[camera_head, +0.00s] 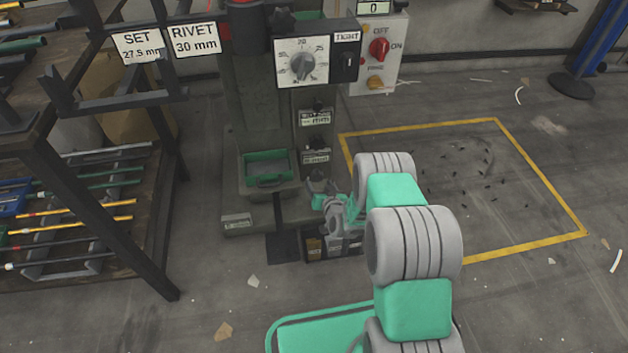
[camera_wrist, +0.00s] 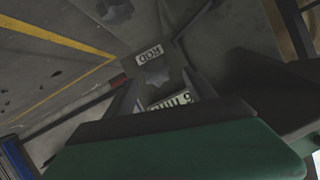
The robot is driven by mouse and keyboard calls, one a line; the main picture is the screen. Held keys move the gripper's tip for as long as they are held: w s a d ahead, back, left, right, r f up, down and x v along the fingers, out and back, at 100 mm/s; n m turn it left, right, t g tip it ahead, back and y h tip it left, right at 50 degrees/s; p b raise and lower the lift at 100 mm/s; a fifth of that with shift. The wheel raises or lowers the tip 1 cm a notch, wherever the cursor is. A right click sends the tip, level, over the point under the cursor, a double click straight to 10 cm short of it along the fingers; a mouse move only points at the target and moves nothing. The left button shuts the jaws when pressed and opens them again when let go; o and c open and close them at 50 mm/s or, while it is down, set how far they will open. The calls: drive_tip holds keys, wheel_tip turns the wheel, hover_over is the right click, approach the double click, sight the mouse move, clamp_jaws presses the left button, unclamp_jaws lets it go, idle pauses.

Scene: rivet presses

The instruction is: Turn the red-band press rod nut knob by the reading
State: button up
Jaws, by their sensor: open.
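The press (camera_head: 257,125) stands in the middle of the head view, with red parts near its top. In the wrist view, a ROD label (camera_wrist: 149,54) sits beside a grey lobed knob (camera_wrist: 155,77). A pale plate with dark lettering (camera_wrist: 168,103) shows below that knob, partly hidden by my gripper. My gripper (camera_head: 322,196) is low at the front of the press in the head view, small and partly hidden by my arm. It is open, and a green and dark finger fills the lower wrist view. I cannot tell whether it touches the knob.
A dial (camera_head: 301,64) and a red switch (camera_head: 379,48) are above. Signs read SET 27.5 mm (camera_head: 137,45) and RIVET 30 mm (camera_head: 195,39). A green bin (camera_head: 268,180) is left of my gripper. A rod rack (camera_head: 75,200) stands left.

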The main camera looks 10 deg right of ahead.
sight(318, 179)
drive_tip(key=b+x, duration=0.1)
drive_tip(key=x, duration=0.1)
drive_tip(key=b+x, duration=0.1)
drive_tip(key=x, duration=0.1)
drive_tip(key=b+x, duration=0.1)
drive_tip(key=x, duration=0.1)
drive_tip(key=shift+d+f, duration=0.1)
drive_tip(key=shift+d, duration=0.3)
drive_tip(key=shift+w, duration=0.4)
drive_tip(key=shift+a, duration=0.15)
drive_tip(key=c, duration=1.4)
